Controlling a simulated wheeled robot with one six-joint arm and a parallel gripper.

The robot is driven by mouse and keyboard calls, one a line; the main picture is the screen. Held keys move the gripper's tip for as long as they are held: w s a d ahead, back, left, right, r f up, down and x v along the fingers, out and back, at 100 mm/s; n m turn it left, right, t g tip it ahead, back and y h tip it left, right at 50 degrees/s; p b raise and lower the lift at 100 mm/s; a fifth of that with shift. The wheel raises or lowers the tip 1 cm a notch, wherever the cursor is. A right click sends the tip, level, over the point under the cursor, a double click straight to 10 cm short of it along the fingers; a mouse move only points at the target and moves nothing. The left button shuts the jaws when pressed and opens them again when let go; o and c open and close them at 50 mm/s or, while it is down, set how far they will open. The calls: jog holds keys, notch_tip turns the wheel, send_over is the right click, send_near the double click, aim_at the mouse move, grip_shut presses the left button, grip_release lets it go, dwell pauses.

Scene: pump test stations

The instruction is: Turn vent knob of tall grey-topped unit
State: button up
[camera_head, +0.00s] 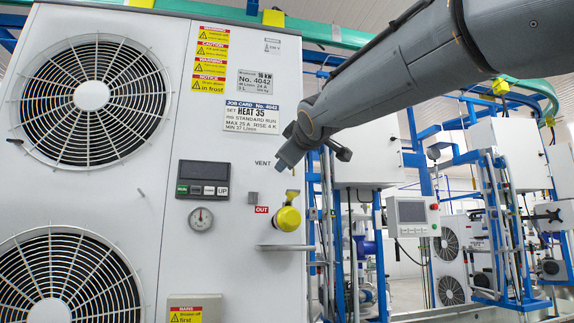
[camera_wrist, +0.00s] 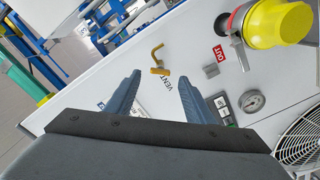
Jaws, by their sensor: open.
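The tall white unit (camera_head: 140,200) fills the left of the head view; its two fans face me. In the wrist view, turned on its side, a small brass vent knob (camera_wrist: 160,71) with a hooked yellow piece above it sits on the white panel beside the word VENT. In the head view, the VENT label shows, but I cannot make out the knob, likely behind my gripper (camera_head: 288,160). In the wrist view, my gripper (camera_wrist: 160,78) is open and empty. Its two blue-grey fingers point towards the panel, one to each side of the knob in the picture. I cannot tell any contact.
A yellow-capped outlet (camera_head: 287,219) by a red OUT label, a metal handle (camera_head: 285,247), a gauge (camera_head: 201,219) and a control display (camera_head: 203,179) are on the same panel. Blue frames, pipes and a screen box (camera_head: 412,216) stand to the right.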

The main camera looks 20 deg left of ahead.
jog(key=shift+b+v, duration=0.3)
jog(key=shift+v, duration=1.35)
